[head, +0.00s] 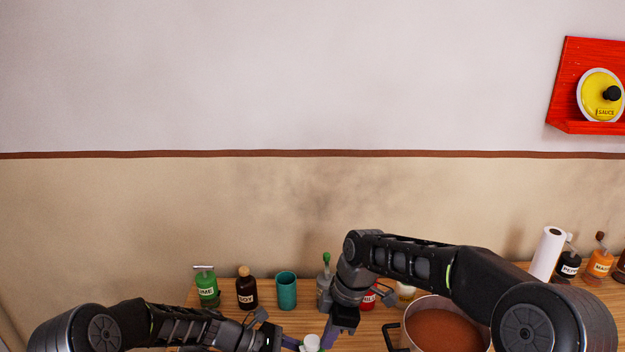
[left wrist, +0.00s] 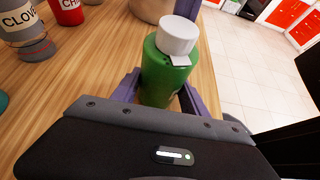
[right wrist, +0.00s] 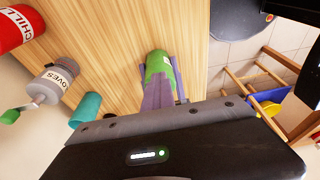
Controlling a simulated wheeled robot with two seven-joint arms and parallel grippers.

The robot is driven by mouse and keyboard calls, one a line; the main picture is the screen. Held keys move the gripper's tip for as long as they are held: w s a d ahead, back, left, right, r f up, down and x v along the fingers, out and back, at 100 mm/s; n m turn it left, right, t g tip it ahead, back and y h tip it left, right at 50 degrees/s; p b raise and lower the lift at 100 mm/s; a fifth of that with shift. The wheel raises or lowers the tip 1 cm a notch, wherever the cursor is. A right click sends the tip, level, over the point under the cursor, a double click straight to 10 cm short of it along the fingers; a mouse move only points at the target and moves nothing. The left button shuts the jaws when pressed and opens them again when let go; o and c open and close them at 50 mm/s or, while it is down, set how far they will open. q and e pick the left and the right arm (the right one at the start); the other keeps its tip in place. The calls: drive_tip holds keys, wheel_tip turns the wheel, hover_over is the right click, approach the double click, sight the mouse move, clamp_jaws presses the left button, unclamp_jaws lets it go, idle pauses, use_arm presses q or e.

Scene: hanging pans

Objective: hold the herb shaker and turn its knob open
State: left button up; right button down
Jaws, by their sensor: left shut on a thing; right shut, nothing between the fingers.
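The herb shaker is a green bottle (left wrist: 163,78) with a white knob (left wrist: 178,36) on top. My left gripper (left wrist: 160,92) is shut around its body, one purple finger on each side, and holds it near the counter's front edge. In the head view only the white knob (head: 311,342) shows, at the bottom edge. My right gripper (head: 330,338) is just right of the knob, shut and empty. In the right wrist view its closed fingers (right wrist: 158,93) overlap the green body (right wrist: 160,66); the knob is hidden there, and I cannot tell whether they touch.
Behind my arms stand a green lime bottle (head: 207,290), a soy bottle (head: 246,292), a teal cup (head: 286,290) and a clove jar (right wrist: 52,82). A pot of brown sauce (head: 440,330) stands at right, below my right arm. More bottles and a paper roll (head: 546,254) stand far right.

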use_arm(q)
drive_tip(key=shift+s+d, duration=0.1)
use_arm(e)
drive_tip(key=shift+w+a, duration=0.1)
drive_tip(key=shift+w, duration=0.3)
drive_tip(key=shift+w+a, duration=0.1)
drive_tip(key=shift+w, duration=0.3)
drive_tip(key=shift+w+d, duration=0.2)
drive_tip(key=shift+d, duration=0.25)
idle(0.3)
drive_tip(key=shift+a+v, duration=0.25)
drive_tip(key=shift+v, duration=0.7)
drive_tip(key=shift+a+v, duration=0.2)
drive_tip(key=shift+v, duration=0.8)
drive_tip(key=shift+a+v, duration=0.25)
drive_tip(key=shift+v, duration=0.7)
drive_tip(key=shift+r, duration=0.2)
